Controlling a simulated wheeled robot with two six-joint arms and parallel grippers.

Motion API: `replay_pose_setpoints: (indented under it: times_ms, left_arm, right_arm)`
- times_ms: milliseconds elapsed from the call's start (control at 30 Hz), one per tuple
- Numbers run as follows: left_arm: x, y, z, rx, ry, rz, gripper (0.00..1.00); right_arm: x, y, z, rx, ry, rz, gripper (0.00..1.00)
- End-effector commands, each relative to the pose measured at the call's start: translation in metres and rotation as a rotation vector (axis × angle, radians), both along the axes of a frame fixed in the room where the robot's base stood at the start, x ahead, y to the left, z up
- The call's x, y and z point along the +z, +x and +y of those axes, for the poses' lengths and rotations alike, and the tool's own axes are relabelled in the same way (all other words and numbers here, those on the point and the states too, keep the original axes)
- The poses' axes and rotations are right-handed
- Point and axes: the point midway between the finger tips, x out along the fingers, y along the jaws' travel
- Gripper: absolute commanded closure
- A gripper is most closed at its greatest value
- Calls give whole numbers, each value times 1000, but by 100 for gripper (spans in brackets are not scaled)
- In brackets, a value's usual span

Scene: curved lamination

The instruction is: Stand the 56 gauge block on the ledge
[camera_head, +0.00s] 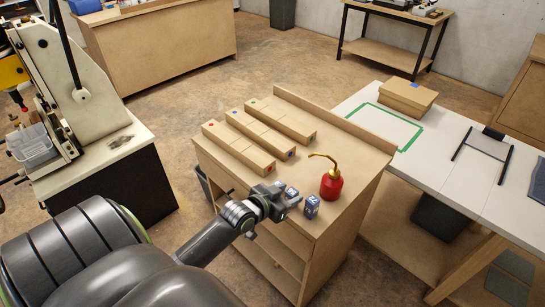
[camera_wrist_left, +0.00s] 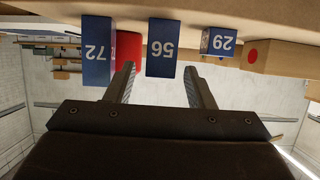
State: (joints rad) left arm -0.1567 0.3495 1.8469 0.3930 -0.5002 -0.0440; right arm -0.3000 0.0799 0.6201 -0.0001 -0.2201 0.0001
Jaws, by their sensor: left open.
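The 56 gauge block (camera_wrist_left: 161,48) is blue with a white number and stands on the wooden cabinet top (camera_head: 348,190). It also shows in the head view (camera_head: 292,191), partly hidden by my left gripper (camera_head: 289,203). In the left wrist view, upside down, my left gripper (camera_wrist_left: 160,70) is open, a finger to each side of the 56 block. I cannot tell how far the block reaches between the fingers. The 72 block (camera_wrist_left: 97,50) stands to one side, the 29 block (camera_wrist_left: 219,42) to the other. A raised wooden strip (camera_head: 332,118) along the cabinet's far edge may be the ledge.
A red oil can (camera_head: 331,185) with a brass spout stands close behind the blocks. Three long wooden boxes with coloured dots (camera_head: 240,148) lie at the left of the top. A white table (camera_head: 450,135) with a cardboard box (camera_head: 407,97) is at the right.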

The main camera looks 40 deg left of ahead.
Motion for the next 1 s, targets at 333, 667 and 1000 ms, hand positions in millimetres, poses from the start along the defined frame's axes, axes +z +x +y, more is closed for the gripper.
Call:
replay_pose_setpoints:
  times_ms: [333,667,1000]
  left_arm:
    - [24,-59,5,-1,4,1,51]
    - [30,-73,6,0,0,0,51]
    - [-21,-76,24,57,12,84,51]
  right_arm:
    - [0,0,0,0,0,0,64]
    - [0,0,0,0,0,0,64]
    - [0,0,0,0,0,0,64]
